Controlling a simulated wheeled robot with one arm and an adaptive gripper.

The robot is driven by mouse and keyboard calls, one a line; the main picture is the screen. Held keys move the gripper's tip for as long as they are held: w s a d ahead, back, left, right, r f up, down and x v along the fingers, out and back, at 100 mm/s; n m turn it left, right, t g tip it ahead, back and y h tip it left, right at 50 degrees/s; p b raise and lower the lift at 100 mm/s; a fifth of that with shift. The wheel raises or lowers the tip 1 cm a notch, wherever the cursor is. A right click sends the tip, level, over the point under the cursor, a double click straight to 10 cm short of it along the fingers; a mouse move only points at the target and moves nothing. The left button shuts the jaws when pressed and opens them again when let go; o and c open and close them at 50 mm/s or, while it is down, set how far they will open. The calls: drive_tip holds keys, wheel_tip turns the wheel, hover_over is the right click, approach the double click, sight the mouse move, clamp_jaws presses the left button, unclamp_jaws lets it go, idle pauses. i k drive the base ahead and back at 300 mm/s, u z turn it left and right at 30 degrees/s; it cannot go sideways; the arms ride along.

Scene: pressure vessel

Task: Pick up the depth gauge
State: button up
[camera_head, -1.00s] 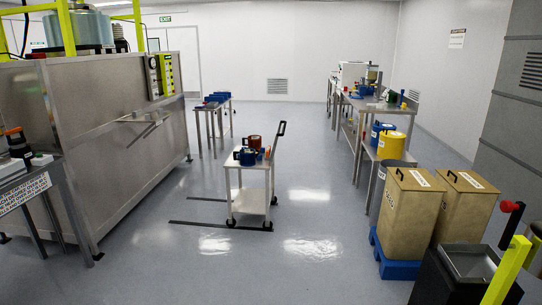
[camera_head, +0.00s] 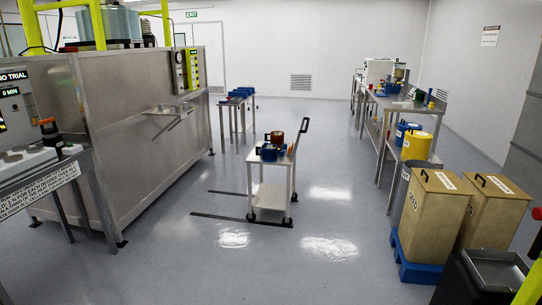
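I cannot make out a depth gauge for certain; the small items in view are too far off to name. Blue and brown-red items sit on the top of a white trolley (camera_head: 270,205) mid-floor. Small coloured items lie on the steel bench (camera_head: 416,105) at the right. Blue items lie on a small table (camera_head: 232,102) at the back left. My gripper is not in view.
A large steel-walled unit (camera_head: 140,135) fills the left, with a labelled bench (camera_head: 45,182) before it. Tan bins (camera_head: 434,215) on a blue pallet (camera_head: 413,268), a yellow drum (camera_head: 416,147) and a dark bin (camera_head: 485,275) line the right. Grey floor (camera_head: 250,275) lies open between.

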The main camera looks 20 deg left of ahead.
sight(290, 148)
drive_tip(key=u, duration=0.25)
drive_tip(key=i, duration=5.95)
drive_tip(key=u, duration=3.1)
